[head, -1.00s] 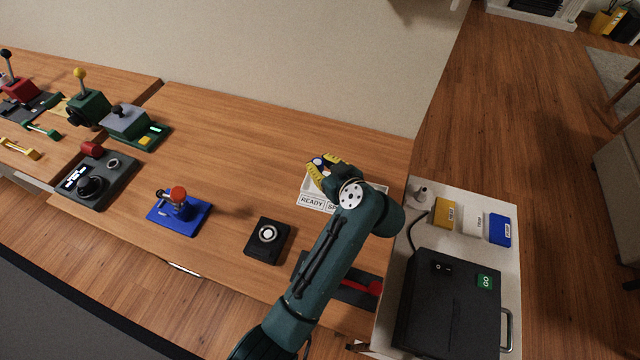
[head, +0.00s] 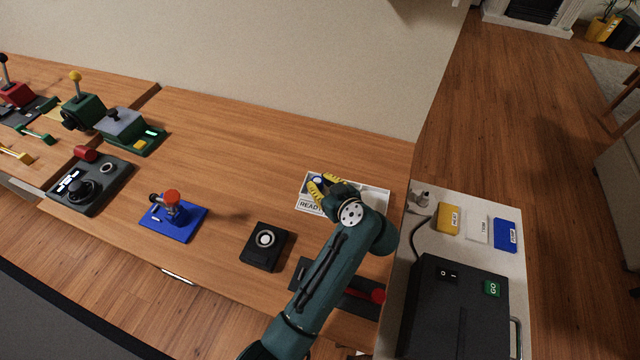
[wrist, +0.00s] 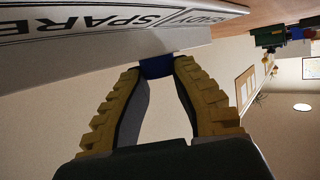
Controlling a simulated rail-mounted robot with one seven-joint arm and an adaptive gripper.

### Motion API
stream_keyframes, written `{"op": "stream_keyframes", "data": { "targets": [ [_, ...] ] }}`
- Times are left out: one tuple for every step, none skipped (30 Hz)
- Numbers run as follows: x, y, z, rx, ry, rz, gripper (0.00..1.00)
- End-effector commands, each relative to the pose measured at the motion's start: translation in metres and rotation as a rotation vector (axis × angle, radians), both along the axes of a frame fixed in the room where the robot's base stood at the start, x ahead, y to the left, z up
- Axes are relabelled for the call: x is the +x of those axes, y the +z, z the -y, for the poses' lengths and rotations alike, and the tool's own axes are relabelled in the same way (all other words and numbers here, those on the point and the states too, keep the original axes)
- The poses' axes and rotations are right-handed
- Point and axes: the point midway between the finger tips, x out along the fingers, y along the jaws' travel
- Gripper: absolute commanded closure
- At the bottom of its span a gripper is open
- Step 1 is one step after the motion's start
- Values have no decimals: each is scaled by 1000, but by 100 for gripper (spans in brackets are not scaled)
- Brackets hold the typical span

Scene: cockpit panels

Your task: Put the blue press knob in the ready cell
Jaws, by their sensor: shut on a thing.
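The blue press knob (wrist: 157,67) is held between the yellow fingertips of my gripper (wrist: 156,68) in the wrist view. In the head view a small blue patch of it shows at the fingertips of my gripper (head: 320,184). The white two-cell tray (head: 377,199) lies on the wooden table, with READY on its left part. My gripper is shut on the knob at the left, READY end of the tray. I cannot tell whether the knob touches the cell floor. In the wrist view the tray's front wall with the SPARE label (wrist: 135,20) is close by.
A black box with a round white button (head: 265,239) and a blue base with a red knob (head: 172,209) stand left of my arm. A red-handled panel (head: 365,292) lies beneath my arm. A side stand with a black GO box (head: 455,300) is at right.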

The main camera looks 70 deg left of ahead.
Motion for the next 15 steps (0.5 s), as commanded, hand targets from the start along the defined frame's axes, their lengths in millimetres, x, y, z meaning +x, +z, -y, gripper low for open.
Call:
{"op": "stream_keyframes", "data": {
  "targets": [
    [-1, -6, 1, -5, 0, -5, 100],
    [-1, -6, 1, -6, 0, -6, 72],
    [-2, -7, 1, -7, 0, -7, 65],
    [-2, -8, 1, -7, 0, -8, 59],
    [-2, -8, 1, -7, 0, -8, 55],
    [-2, -8, 1, -8, 0, -8, 55],
    [-2, -9, 1, -8, 0, -9, 55],
    [-2, -9, 1, -8, 0, -9, 55],
    [-2, -10, 2, -9, 0, -10, 55],
    [-2, -10, 2, -9, 0, -10, 55],
    [-2, -10, 2, -9, 1, -10, 55],
    [-3, -11, 2, -11, 0, -11, 55],
    [-3, -10, 2, -11, 0, -11, 55],
    [-3, -9, 2, -11, 0, -11, 55],
    [-3, -6, 2, -11, 0, -12, 55]
  ]
}}
